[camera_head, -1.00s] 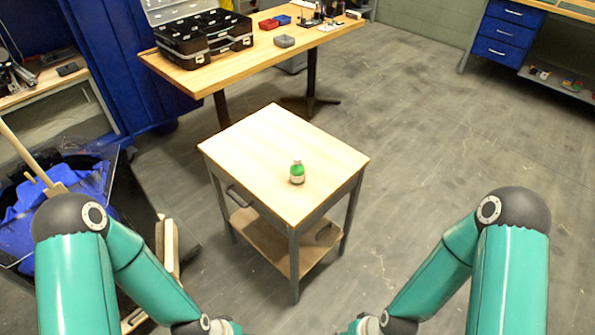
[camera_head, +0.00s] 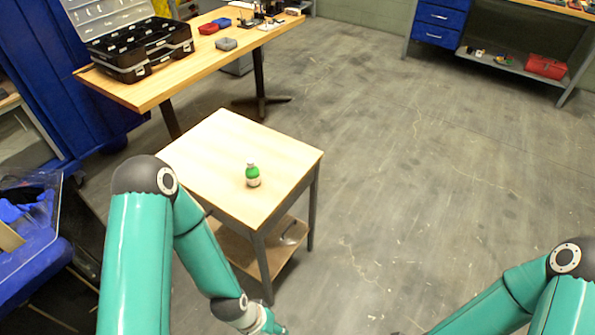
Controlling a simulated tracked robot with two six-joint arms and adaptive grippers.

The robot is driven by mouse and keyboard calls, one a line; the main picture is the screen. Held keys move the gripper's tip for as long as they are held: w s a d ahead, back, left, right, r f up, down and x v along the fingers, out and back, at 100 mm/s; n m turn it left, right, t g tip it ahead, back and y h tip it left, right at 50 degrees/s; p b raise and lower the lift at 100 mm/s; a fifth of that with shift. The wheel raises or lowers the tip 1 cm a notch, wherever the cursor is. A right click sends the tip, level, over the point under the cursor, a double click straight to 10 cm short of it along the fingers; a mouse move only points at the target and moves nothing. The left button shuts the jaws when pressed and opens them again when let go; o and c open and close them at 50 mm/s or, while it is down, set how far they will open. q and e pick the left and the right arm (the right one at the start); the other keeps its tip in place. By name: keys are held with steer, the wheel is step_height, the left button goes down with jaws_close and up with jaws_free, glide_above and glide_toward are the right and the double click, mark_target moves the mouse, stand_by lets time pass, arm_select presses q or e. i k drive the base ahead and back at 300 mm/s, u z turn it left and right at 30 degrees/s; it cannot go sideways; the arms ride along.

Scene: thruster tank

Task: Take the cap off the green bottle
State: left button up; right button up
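The green bottle (camera_head: 253,176) stands upright on the small wooden-topped table (camera_head: 200,150), near its right side. It has a pale label band and a small pale cap (camera_head: 251,165) on top.
A long workbench (camera_head: 185,72) with an open black toolbox (camera_head: 135,50) and small bins stands behind. A blue bin (camera_head: 30,235) is at the left. A drawer bench with a red box (camera_head: 546,67) is at the back right. The floor at the right is clear.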

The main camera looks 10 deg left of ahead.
mark_target(253, 177)
steer(key=u, duration=1.45)
steer(key=i, duration=0.15)
steer(key=z, duration=2.15)
steer(key=k, duration=0.8)
steer(key=u, duration=0.65)
steer(key=k, duration=0.4)
steer(key=u, duration=0.9)
steer(key=i, duration=1.4)
steer(key=z, duration=0.4)
